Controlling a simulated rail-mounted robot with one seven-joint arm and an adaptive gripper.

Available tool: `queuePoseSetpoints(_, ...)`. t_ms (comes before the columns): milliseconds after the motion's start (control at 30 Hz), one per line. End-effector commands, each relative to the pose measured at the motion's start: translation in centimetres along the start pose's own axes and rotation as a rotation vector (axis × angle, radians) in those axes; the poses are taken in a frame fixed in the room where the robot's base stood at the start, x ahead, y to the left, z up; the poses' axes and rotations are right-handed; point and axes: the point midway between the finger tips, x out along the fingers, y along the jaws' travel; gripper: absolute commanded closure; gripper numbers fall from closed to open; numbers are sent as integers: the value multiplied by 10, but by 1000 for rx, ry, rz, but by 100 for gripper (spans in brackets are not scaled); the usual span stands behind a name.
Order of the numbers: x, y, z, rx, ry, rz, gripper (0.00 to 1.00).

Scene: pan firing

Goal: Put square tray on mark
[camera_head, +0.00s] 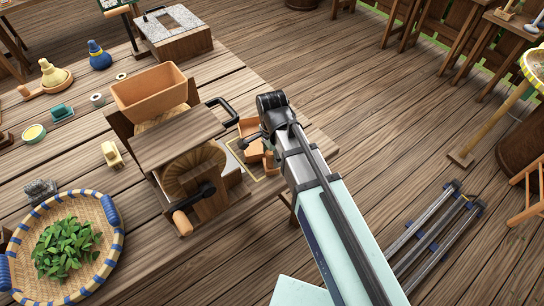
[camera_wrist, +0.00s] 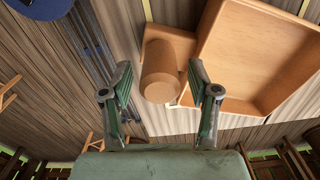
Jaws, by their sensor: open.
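The square tray (camera_wrist: 285,55) is an orange-brown wooden tray with raised walls, large at the right of the wrist view. Its stubby round handle (camera_wrist: 168,70) points towards my gripper (camera_wrist: 160,82). My gripper's two fingers are apart, with the handle's end showing between and beyond the tips; I cannot tell whether they touch it. In the head view the tray (camera_head: 249,127) is partly hidden by my arm. A thin yellow outline, the mark (camera_head: 262,180), shows on the table around the tray's near side. The rest of the mark is hidden.
A wooden hand-cranked machine (camera_head: 180,145) with a hopper stands close left of the tray. A woven basket of green leaves (camera_head: 68,250) lies front left. A stone-topped box (camera_head: 175,33) is at the back. The table's right edge is close to the tray, with open floor beyond.

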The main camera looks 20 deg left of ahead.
Motion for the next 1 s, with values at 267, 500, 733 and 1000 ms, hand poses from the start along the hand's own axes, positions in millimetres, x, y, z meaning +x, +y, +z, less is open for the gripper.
queuePoseSetpoints(267,-34,-1,0,0,1,-4,39)
queuePoseSetpoints(500,-58,-1,0,0,0,-1,39)
queuePoseSetpoints(733,-65,0,0,0,0,-1,39)
queuePoseSetpoints(1000,-65,0,0,0,0,0,39)
